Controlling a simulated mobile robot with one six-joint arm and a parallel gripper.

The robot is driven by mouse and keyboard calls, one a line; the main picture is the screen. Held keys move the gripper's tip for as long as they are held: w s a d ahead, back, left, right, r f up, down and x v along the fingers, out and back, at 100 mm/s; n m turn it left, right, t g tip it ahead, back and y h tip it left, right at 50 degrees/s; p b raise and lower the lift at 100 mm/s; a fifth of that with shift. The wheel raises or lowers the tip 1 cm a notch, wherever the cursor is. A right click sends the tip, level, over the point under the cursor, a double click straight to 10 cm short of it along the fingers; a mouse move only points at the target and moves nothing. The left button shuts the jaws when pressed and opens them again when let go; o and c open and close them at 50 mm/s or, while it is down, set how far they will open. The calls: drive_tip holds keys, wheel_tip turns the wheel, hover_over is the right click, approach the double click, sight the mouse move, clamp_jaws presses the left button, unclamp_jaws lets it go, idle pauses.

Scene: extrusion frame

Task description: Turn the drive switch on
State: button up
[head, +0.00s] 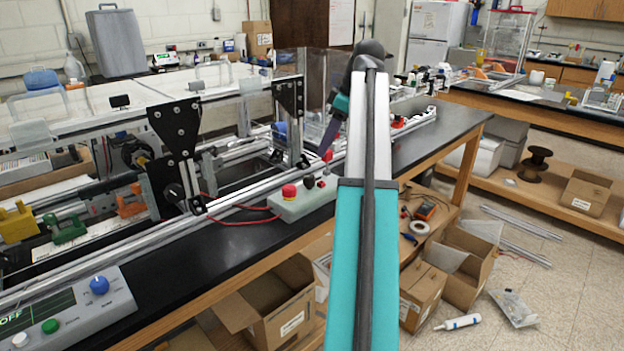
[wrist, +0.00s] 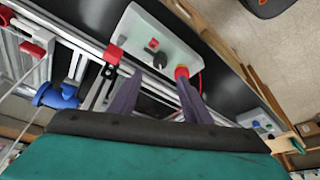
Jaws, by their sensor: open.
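A light grey-green control box (head: 300,202) sits on the black bench top. I see no label telling which is the drive switch. My gripper (wrist: 160,77) is open and empty, its two purple fingers apart, pointing at the box.
A larger panel (head: 75,318) at lower left has a blue knob (head: 99,285), a green button and a display reading OFF. Aluminium rails (head: 230,203) run along the bench behind the box. Red wires lie beside it. Cardboard boxes (head: 275,305) stand below the bench edge.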

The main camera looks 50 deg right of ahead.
sight(310, 176)
drive_tip(key=x, duration=1.1)
drive_tip(key=shift+f, duration=0.15)
drive_tip(key=c, duration=1)
drive_tip(key=shift+a, duration=0.15)
